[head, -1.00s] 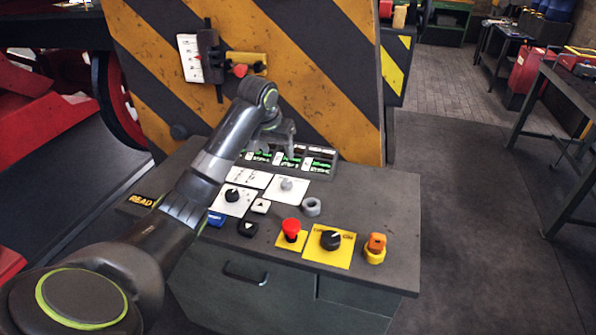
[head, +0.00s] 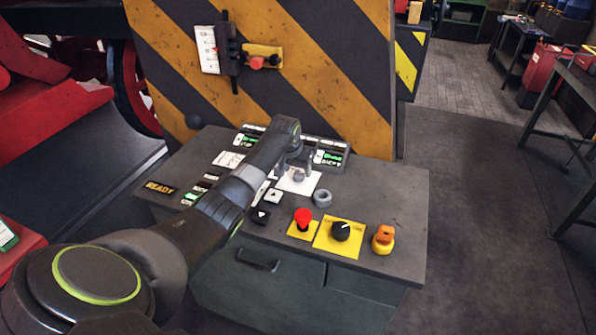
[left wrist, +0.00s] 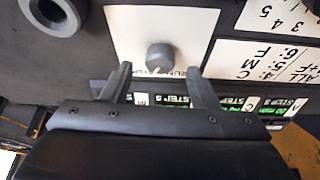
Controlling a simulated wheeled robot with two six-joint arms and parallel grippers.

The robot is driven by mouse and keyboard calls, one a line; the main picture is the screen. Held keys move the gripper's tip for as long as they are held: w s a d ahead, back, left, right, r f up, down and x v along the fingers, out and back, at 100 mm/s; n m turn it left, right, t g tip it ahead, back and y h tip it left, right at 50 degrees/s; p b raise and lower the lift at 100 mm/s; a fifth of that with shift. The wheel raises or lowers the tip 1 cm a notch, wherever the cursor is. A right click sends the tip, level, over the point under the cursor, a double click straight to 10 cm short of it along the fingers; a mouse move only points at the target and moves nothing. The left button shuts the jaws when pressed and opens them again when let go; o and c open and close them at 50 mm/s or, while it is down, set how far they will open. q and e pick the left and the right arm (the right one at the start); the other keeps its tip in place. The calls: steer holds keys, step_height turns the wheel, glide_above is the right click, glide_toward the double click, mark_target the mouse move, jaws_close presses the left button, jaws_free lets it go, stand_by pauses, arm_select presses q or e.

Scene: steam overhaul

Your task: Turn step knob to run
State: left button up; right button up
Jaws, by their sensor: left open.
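The grey step knob (left wrist: 160,56) stands on a white plate (left wrist: 190,22) with lettering partly hidden behind the knob and my fingers; "RUN" seems to show beside it. In the head view the knob (head: 299,176) is on the console top, just below my left gripper (head: 294,163). In the left wrist view my left gripper (left wrist: 160,74) is open, one finger on each side and just short of the knob, apparently not touching it. The knob's exact pointer direction is hard to tell. My right gripper is not in view.
Nearer the front edge are a red button (head: 303,217), a black knob on a yellow plate (head: 341,231) and an orange switch (head: 383,239). Green-lit displays (head: 328,157) and a striped panel (head: 300,70) stand behind.

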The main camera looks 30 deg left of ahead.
mark_target(299, 176)
arm_select(q)
steer(key=shift+x, duration=1.15)
steer(key=c, duration=1)
